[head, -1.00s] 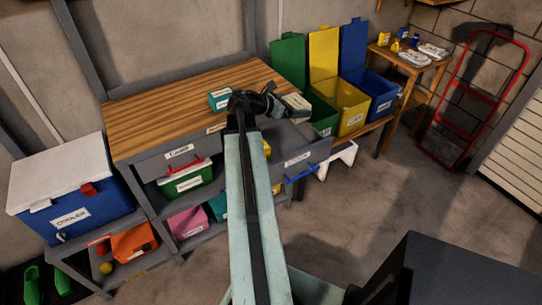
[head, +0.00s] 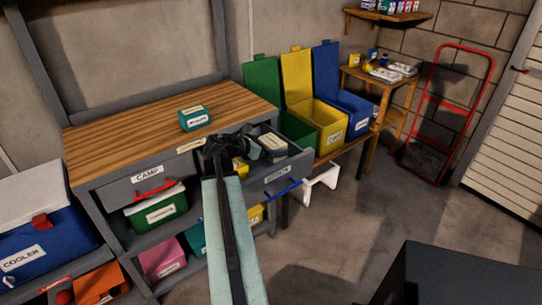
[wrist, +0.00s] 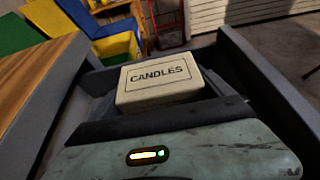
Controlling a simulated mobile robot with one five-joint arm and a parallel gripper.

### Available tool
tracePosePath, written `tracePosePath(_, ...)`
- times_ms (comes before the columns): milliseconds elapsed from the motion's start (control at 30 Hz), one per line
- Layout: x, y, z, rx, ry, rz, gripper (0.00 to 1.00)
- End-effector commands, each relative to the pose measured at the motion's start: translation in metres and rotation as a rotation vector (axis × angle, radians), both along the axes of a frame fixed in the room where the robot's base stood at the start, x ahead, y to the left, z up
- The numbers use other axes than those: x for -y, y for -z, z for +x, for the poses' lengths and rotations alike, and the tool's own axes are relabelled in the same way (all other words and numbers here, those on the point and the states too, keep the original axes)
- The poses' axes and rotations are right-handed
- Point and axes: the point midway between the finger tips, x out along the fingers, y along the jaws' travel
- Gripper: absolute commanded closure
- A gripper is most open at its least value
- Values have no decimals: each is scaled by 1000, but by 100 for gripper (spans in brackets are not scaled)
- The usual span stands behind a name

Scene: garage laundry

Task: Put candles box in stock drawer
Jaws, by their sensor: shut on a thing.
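The candles box (head: 271,143), pale cream with a dark label, is held at the end of my gripper (head: 249,143). It also shows in the wrist view (wrist: 160,82), lying flat with CANDLES readable. The stock drawer (head: 286,174) is grey and pulled out from the right end of the workbench. In the wrist view the drawer's walls (wrist: 265,80) rise on both sides of the box, so the box is within the drawer's opening. My gripper is shut on the box. Its fingertips are mostly hidden, and whether the box touches the drawer floor I cannot tell.
A teal box (head: 194,118) stands on the wooden workbench top (head: 130,130), left of the drawer. Green, yellow and blue bins (head: 328,125) with raised lids stand right of it. A blue cooler (head: 30,245) is at the left.

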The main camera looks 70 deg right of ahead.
Motion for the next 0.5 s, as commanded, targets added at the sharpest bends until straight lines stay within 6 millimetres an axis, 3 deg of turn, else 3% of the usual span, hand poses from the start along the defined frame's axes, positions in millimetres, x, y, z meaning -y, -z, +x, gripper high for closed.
tracePosePath(33, 0, 10, 0, -1, 0, -1, 55)
tracePosePath(233, 0, 5, 0, 0, 0, 0, 55)
tracePosePath(500, 0, 14, 1, 0, -1, 0, 55)
